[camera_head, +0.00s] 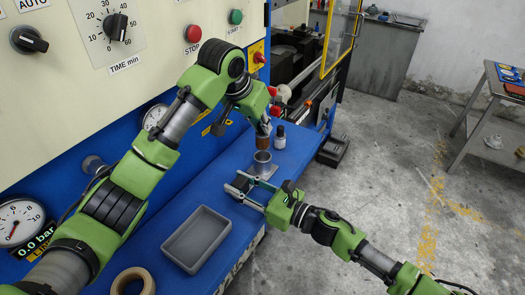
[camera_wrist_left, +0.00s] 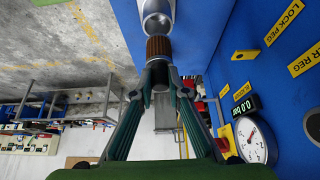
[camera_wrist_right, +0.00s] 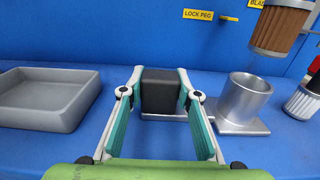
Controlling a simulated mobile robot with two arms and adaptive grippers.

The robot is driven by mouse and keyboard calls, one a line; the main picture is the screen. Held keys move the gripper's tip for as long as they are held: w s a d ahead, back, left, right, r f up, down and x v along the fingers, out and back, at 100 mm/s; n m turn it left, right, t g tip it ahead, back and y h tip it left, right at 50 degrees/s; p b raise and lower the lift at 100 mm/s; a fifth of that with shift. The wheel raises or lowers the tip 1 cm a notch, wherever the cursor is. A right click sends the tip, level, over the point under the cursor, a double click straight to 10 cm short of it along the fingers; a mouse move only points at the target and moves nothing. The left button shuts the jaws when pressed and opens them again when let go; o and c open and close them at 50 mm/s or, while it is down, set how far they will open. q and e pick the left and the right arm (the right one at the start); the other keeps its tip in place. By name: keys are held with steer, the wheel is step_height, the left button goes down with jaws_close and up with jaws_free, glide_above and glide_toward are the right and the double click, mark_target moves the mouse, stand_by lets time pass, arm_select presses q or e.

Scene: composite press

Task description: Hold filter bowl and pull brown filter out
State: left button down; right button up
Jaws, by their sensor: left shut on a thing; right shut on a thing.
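The brown filter (camera_head: 263,142) is a ribbed cylinder with a dark top. My left gripper (camera_wrist_left: 160,76) is shut on that top and holds it from above. In the right wrist view the filter (camera_wrist_right: 278,30) hangs slightly tilted, clear of the bowl. The filter bowl (camera_wrist_right: 244,99) is an open grey metal cup standing upright on a flat metal plate; it also shows in the head view (camera_head: 262,164). My right gripper (camera_wrist_right: 160,92) is shut on a black block (camera_wrist_right: 160,90) left of the bowl. Whether block and bowl plate are joined is unclear.
A grey tray (camera_head: 197,240) and a tan ring (camera_head: 133,283) lie on the blue bench (camera_head: 235,160). The control panel (camera_head: 150,45) rises along the left.

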steer(key=o, duration=1.4)
steer(key=shift+d, duration=0.1)
steer(key=v, duration=1.2)
